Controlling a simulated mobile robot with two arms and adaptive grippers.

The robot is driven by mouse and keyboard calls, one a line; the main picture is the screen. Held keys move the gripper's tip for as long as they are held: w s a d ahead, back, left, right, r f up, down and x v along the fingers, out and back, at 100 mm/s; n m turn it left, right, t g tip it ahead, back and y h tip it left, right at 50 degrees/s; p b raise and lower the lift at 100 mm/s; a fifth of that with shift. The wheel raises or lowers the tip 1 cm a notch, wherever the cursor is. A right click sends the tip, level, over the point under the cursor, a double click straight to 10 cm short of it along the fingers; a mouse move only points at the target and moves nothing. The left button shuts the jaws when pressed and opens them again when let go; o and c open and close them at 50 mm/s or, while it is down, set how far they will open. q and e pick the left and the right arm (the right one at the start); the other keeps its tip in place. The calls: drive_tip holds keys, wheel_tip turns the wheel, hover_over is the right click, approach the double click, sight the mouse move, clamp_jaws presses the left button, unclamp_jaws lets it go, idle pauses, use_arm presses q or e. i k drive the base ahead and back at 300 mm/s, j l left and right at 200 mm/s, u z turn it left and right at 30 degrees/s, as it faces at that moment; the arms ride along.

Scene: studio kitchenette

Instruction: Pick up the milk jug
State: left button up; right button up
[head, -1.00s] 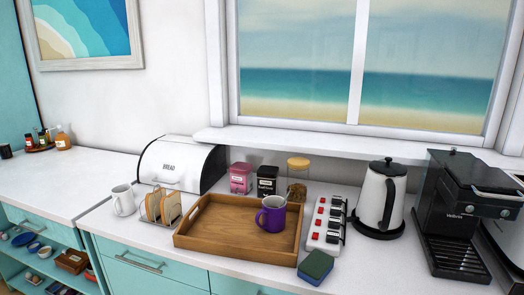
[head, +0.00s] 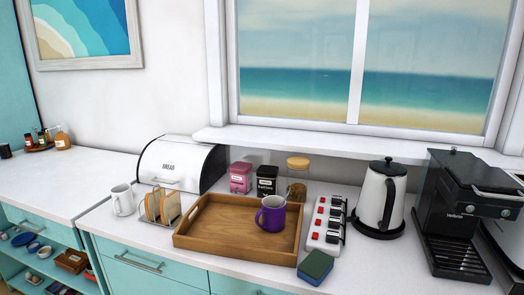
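A white jug-like vessel with a handle (head: 124,201) stands upright on the white counter. It is left of the toast rack (head: 163,207) and in front of the bread bin. It looks like the milk jug, but it is small here and I cannot see inside it. Neither of my grippers is in the head view.
A bread bin (head: 182,164), pink tin (head: 240,178), black tin (head: 267,181) and cork-lidded jar (head: 298,179) line the back. A power strip (head: 326,222), sponge (head: 315,267), kettle (head: 381,199) and coffee machine (head: 462,215) stand right. Counter left of the jug is mostly clear.

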sight(123, 205)
drive_tip(key=z, duration=0.6)
drive_tip(key=j+z, duration=0.7)
drive_tip(key=k+j+z, duration=0.15)
drive_tip(key=j+z, duration=0.2)
